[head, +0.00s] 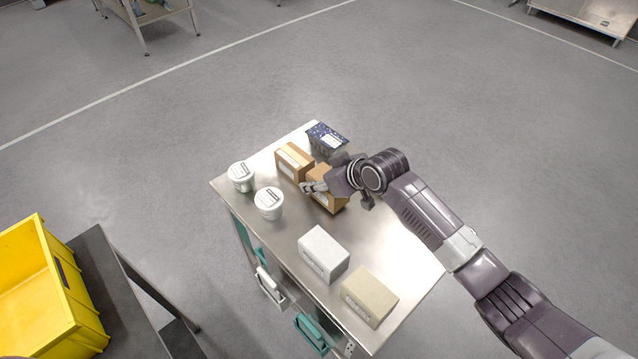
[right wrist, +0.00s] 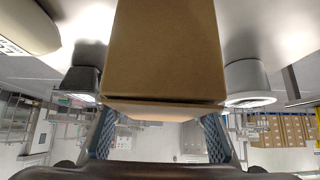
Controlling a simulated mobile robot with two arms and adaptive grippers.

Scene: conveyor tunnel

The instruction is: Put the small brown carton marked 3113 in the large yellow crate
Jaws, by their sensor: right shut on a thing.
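Two small brown cartons are on the steel table: one (head: 294,161) stands free, and the other (head: 329,198) is under my right gripper (head: 318,186). My right gripper is shut on this nearer carton, which also fills the middle of the right wrist view (right wrist: 165,50), between the two fingers. I cannot tell whether the held carton still touches the table. The number 3113 cannot be read on either carton. The large yellow crate (head: 75,290) stands on a dark stand at the lower left, and the part of it in view looks empty. My left gripper is not in view.
The steel table (head: 285,235) also bears two white tubs (head: 241,176) (head: 269,203), a dark blue patterned box (head: 326,138), a white box (head: 323,254) and a beige box (head: 369,296). A floor gap separates the table from the crate's dark stand (head: 110,270).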

